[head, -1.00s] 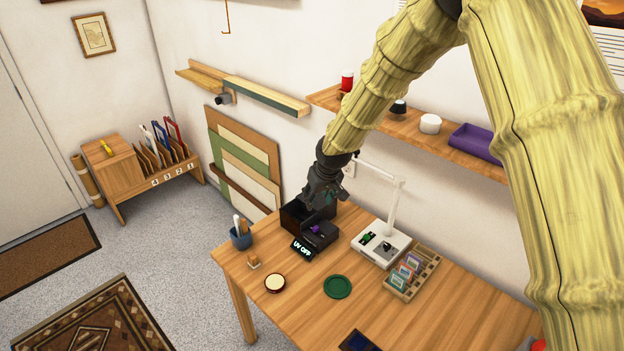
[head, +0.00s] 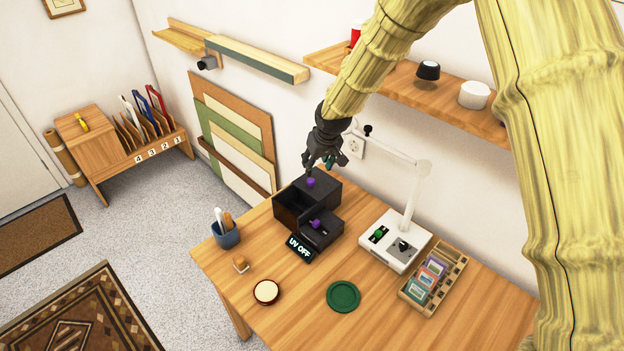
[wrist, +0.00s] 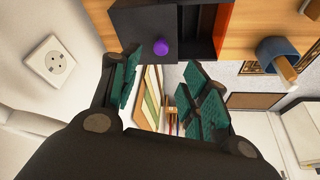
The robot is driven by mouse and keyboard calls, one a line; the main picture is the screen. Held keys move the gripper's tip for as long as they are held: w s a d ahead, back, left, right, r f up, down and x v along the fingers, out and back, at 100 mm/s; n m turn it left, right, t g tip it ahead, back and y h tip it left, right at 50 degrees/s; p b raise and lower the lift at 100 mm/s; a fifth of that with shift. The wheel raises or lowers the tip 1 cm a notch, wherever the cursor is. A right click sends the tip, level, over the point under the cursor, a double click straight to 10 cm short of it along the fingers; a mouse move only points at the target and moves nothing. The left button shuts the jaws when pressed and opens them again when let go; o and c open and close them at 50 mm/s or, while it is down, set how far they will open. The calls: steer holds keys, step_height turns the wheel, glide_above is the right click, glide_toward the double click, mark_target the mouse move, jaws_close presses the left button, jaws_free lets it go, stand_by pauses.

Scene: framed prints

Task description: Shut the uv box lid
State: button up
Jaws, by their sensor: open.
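The black uv box (head: 290,224) stands at the table's back left corner, with a dark opening showing on its left side. Its black lid (head: 326,184) covers the right part and carries a purple knob (head: 311,182). The lid (wrist: 135,40) and knob (wrist: 161,47) also show in the wrist view, beside the opening. My gripper (head: 318,168) is open and empty, just above and behind the knob. In the wrist view its green-padded fingers (wrist: 172,75) are spread, with the knob beyond them and apart from them. A "UV OFF" sign (head: 299,249) sits in front.
A second purple knob (head: 315,223) sits on the low black front part. A blue pen cup (head: 226,236) stands left. A white lamp (head: 397,238) and a wooden card rack (head: 436,278) stand right. The wall and shelf (head: 410,80) are close behind my arm.

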mark_target(311, 180)
steer(key=shift+p+x, duration=2)
steer(key=shift+x, duration=3.35)
jaws_close()
